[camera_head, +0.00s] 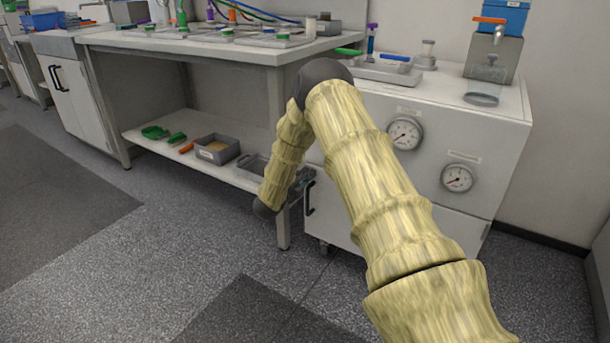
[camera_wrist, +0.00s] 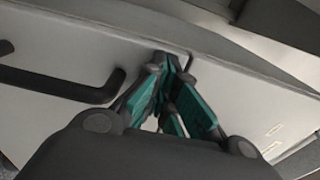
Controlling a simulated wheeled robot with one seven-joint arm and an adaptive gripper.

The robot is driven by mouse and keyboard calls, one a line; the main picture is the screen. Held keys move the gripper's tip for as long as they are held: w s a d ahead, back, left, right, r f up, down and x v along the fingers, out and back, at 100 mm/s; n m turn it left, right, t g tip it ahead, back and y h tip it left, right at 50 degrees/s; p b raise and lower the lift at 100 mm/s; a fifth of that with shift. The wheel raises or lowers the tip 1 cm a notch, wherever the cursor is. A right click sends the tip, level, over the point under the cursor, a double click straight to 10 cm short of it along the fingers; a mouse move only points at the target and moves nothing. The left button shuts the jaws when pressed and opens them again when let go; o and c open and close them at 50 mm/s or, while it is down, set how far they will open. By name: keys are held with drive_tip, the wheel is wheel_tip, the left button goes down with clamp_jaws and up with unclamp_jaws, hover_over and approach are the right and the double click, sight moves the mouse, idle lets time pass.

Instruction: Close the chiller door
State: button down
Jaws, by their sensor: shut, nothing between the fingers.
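The chiller is the white cabinet (camera_head: 430,115) with two round gauges, at the right in the head view. Its lower door (camera_head: 336,222) carries a black bar handle (camera_head: 309,198) and is partly hidden by my arm. In the wrist view the pale door panel (camera_wrist: 60,55) and the black handle (camera_wrist: 60,86) show at the left. My gripper (camera_wrist: 170,75) has green-padded fingers; it is shut and empty, with its tips in front of the panel, just right of the handle. I cannot tell whether the tips touch the panel, or how far the door stands open.
A workbench (camera_head: 180,42) with a lower shelf (camera_head: 195,160) stands left of the chiller; its front leg (camera_head: 282,228) is close to my forearm. A grey bin (camera_head: 217,149) sits on the shelf. A blue box (camera_head: 502,16) stands at the back right. The floor in front is clear.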

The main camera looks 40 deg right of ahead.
drive_tip(key=p+v, duration=0.3)
drive_tip(key=v, duration=1.1)
drive_tip(key=shift+p, duration=0.35)
